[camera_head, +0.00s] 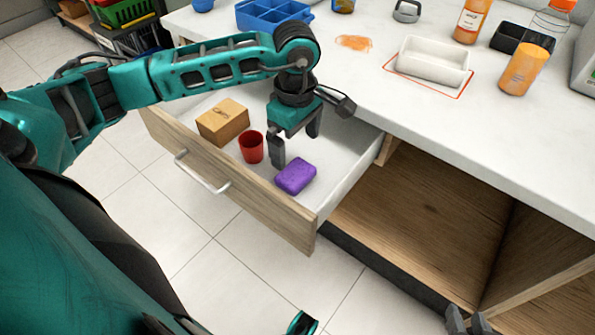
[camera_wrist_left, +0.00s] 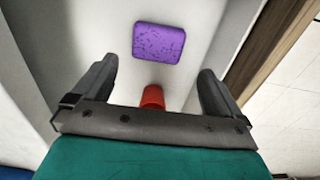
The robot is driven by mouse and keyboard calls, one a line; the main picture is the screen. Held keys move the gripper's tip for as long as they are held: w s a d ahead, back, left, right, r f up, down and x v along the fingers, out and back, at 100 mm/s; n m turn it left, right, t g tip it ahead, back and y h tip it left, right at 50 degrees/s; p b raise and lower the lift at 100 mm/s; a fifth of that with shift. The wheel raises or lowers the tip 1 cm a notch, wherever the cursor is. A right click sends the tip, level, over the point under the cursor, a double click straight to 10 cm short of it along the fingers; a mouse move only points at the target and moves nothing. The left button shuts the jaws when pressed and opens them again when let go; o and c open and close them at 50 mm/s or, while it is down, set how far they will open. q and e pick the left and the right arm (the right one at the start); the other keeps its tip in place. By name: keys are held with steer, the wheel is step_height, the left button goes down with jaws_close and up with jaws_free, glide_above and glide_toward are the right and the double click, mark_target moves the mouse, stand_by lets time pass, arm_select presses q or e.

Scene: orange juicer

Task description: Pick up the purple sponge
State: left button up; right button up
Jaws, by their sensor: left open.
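The purple sponge (camera_head: 295,176) lies flat on the white floor of the open drawer (camera_head: 345,165), near its front right corner. In the left wrist view the sponge (camera_wrist_left: 158,43) shows beyond the fingertips, roughly centred between them. My left gripper (camera_head: 295,151) points down into the drawer, open and empty, just behind the sponge in the head view. The left wrist view shows its two fingers (camera_wrist_left: 156,70) wide apart. My right gripper (camera_head: 466,313) shows only partly at the bottom edge, its fingertips apart with nothing between them.
A red cup (camera_head: 251,147) stands left of the left gripper, with a cardboard box (camera_head: 222,122) farther left. The drawer's wooden front (camera_head: 260,205) and side walls border the sponge. The counter (camera_head: 420,110) overhangs behind; an empty cabinet bay (camera_head: 430,215) is to the right.

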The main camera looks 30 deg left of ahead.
mark_target(296, 172)
arm_select(q)
step_height(296, 172, down, 4)
steer(key=shift+r, duration=0.1)
step_height(296, 172, down, 5)
steer(key=shift+w+a+b, duration=0.15)
steer(key=shift+b, duration=0.7)
steer(key=shift+c, duration=0.4)
steer(key=c, duration=0.7)
steer(key=shift+o, duration=0.2)
steer(key=shift+r, duration=0.15)
step_height(296, 172, up, 20)
steer(key=p, duration=0.3)
steer(key=shift+p, duration=0.4)
